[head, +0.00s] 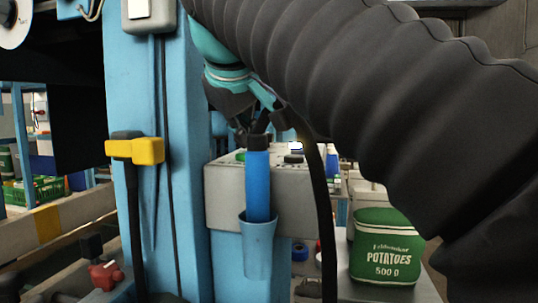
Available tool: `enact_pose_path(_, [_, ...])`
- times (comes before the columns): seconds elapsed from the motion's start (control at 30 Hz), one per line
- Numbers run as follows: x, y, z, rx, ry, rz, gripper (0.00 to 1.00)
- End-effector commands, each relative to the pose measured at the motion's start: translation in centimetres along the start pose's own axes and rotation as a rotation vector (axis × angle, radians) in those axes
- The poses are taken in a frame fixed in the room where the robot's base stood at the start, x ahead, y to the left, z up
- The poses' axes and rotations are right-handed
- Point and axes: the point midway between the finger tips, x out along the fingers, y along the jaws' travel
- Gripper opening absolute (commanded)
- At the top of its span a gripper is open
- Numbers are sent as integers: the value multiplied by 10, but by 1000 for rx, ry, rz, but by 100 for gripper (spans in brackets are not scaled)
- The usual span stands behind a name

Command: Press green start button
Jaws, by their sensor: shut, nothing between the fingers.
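The green start button (241,156) shows on top of a grey control box (228,200), at its left rear. It is partly hidden by a blue tool handle in front of it. My gripper (242,138) comes down from the upper middle and is shut and empty. Its dark fingertips appear just above and close to the green button. They are partly covered by dark parts, and I cannot tell whether they touch the button.
A blue handle (258,185) stands in a blue holster (258,245) on the box front. A black knob (293,159) sits on the box's right. A blue column (160,190) rises at left. A green potato sack (387,245) stands on a surface at right.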

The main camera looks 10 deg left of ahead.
Motion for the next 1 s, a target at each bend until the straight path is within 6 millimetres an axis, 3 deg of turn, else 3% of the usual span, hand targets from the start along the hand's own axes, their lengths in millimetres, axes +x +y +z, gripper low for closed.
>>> enact_pose_path(1.0, [7,-5,5,0,0,0,0])
